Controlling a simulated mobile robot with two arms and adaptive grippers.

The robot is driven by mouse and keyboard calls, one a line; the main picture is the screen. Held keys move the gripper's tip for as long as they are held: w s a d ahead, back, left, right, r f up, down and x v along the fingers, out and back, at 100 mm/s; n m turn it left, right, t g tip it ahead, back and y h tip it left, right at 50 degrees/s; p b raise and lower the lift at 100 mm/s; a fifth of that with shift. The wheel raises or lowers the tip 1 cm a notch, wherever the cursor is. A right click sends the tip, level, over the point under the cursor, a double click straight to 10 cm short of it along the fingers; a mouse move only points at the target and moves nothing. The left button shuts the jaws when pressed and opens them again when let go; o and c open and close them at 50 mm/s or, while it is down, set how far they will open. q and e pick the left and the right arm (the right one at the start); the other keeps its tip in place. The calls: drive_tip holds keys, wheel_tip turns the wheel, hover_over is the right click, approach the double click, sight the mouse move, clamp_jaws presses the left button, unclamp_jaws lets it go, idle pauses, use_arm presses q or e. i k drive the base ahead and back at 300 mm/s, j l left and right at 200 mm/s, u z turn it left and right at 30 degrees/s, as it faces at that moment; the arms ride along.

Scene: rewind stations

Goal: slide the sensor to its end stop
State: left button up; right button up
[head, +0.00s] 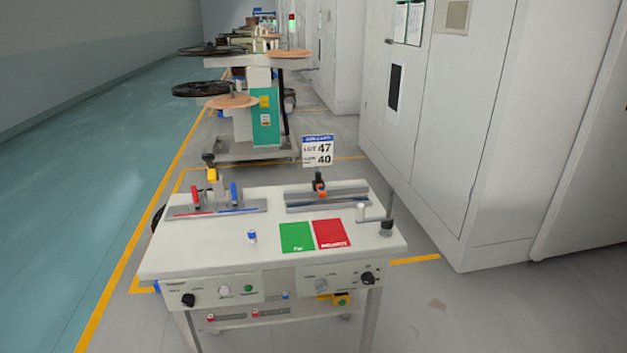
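On the white station table (275,240) a grey metal rail (345,197) lies at the back right. A small black and orange piece (320,186) stands on it, left of the rail's middle; it looks like the sensor, but it is too small to be sure. An end stop is too small to make out. At the back left is a grey fixture (230,208) with a red handle (195,195), a blue handle (233,193) and a yellow and black part (211,170). Neither of my grippers is in view.
Green (297,237) and red (331,234) pads lie mid-table. A small blue and white knob (252,236) and a crank (386,226) stand on top. Grey cabinets (430,120) line the right. Open teal floor (90,170) lies left, and a reel machine (262,110) stands behind.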

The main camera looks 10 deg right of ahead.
sight(319, 184)
drive_tip(key=i+z, duration=0.1)
drive_tip(key=i, duration=0.75)
